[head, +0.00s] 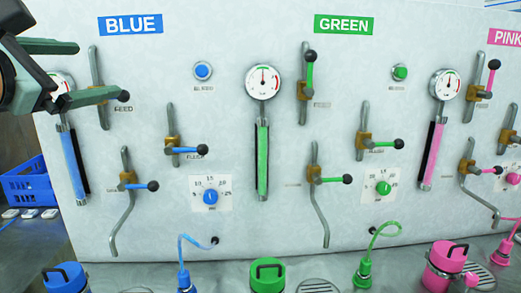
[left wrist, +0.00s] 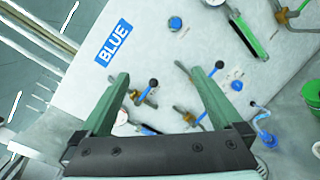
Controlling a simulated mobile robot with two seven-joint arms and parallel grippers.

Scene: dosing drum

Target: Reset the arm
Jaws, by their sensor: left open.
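My left gripper (head: 99,70) is at the upper left of the head view, in front of the BLUE section of the panel. Its two green fingers are spread apart with nothing between them that I can see held. The lower finger overlaps the BLUE feed lever (head: 97,75), whose black knob shows just past the fingertip; I cannot tell whether they touch. In the left wrist view the open gripper (left wrist: 158,76) faces the panel, with a blue-handled lever (left wrist: 145,94) seen between the fingers. My right gripper is not in view.
The white panel (head: 240,130) carries BLUE, GREEN and PINK sections with gauges, levers, dials and buttons. Blue (head: 66,279), green (head: 267,275) and pink (head: 443,262) lidded containers stand in front. A blue crate (head: 28,184) lies at left. Space before the panel's middle looks clear.

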